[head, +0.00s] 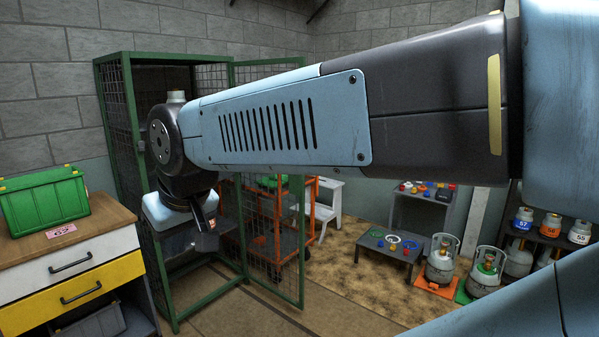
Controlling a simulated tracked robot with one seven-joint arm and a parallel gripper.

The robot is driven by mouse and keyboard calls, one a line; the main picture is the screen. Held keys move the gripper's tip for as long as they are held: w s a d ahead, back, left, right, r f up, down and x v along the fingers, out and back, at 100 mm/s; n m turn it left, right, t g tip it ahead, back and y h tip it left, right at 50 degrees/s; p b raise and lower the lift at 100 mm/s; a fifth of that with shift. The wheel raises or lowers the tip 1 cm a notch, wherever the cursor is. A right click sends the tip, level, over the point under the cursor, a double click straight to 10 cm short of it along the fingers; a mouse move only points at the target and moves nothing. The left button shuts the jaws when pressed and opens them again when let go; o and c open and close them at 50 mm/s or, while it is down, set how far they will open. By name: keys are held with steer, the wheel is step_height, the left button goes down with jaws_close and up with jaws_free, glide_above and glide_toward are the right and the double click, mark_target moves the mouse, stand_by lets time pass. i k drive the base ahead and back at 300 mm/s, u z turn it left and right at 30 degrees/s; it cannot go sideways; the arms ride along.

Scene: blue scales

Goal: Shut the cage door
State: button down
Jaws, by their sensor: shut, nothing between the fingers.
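The cage (150,245) is a tall green-framed locker with dark wire mesh, standing left of the middle. Its door (302,245) is a green-framed mesh panel. It stands open, swung out from the cage's right front post toward the right. My arm crosses in front of the cage and hides the middle of the door. My gripper (207,238) points down in front of the cage opening, left of the door and apart from its free edge. Its fingers are shut and hold nothing. Whether it is inside the opening or just before it, I cannot tell.
A drawer cabinet (75,270) with a green crate (45,203) stands close to the cage's left. An orange trolley (262,245) shows behind the door mesh. A low table (387,246) and gas bottles (442,262) stand to the right. The floor before the door looks clear.

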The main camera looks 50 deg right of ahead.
mark_target(297, 183)
steer(key=z, duration=1.2)
steer(key=i, duration=1.5)
